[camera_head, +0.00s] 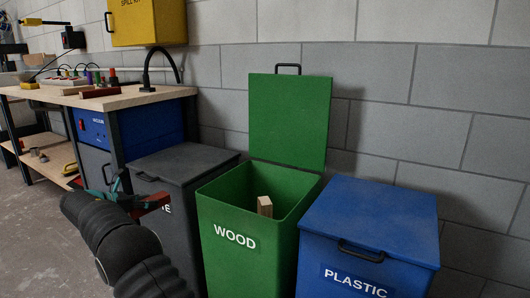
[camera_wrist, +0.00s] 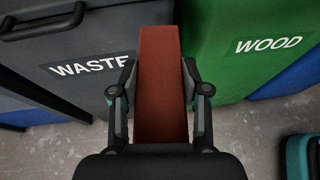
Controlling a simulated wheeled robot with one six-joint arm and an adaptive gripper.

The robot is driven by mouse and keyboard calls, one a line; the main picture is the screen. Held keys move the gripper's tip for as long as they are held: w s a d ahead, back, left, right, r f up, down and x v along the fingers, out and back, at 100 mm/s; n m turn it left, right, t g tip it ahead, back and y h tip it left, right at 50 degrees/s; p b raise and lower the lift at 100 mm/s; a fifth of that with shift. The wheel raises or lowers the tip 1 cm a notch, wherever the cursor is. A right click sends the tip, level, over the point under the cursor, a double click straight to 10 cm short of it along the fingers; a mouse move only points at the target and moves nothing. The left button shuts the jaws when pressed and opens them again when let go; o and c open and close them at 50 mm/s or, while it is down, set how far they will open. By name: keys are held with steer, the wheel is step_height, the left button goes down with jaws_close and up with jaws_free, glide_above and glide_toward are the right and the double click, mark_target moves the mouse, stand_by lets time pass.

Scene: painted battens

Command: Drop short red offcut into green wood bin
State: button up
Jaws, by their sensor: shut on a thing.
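The short red offcut (camera_wrist: 160,85) is clamped between the two fingers of my gripper (camera_wrist: 160,95), and its far end points toward the bins. In the head view the red offcut (camera_head: 152,201) shows in my gripper (camera_head: 125,198), in front of the dark waste bin. The green wood bin (camera_head: 223,213) stands right of the gripper with its lid (camera_head: 290,120) up against the wall. A pale wood piece (camera_head: 265,206) sticks up inside it. In the wrist view the wood bin (camera_wrist: 225,65) is at upper right, with the offcut outside it.
The dark waste bin (camera_head: 185,165), lid shut, stands left of the wood bin. The blue plastic bin (camera_head: 370,220), lid shut, stands to its right. A workbench (camera_head: 120,98) with several red and other items is at the left. Grey floor shows in front.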

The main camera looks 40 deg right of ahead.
steer(key=shift+n+t, duration=0.4)
steer(key=shift+t, duration=0.1)
steer(key=r, duration=0.2)
steer(key=w+r, duration=0.1)
steer(key=r, duration=0.1)
steer(key=w+d+r, duration=0.1)
steer(key=r, duration=0.2)
steer(key=shift+w+d+r, duration=0.1)
steer(key=s+d+r, duration=0.2)
steer(key=s+d, duration=0.3)
steer(key=d, duration=0.8)
steer(key=s+d+r, duration=0.2)
steer(key=s+d, duration=0.4)
steer(key=d, duration=0.6)
steer(key=s+d+r, duration=0.3)
steer(key=s+d, duration=0.2)
steer(key=d, duration=0.8)
step_height(320, 180, down, 6)
steer(key=b, duration=0.6)
steer(key=shift+s+d+f, duration=0.2)
steer(key=shift+s, duration=0.05)
steer(key=o, duration=1.3)
steer(key=shift+c, duration=0.2)
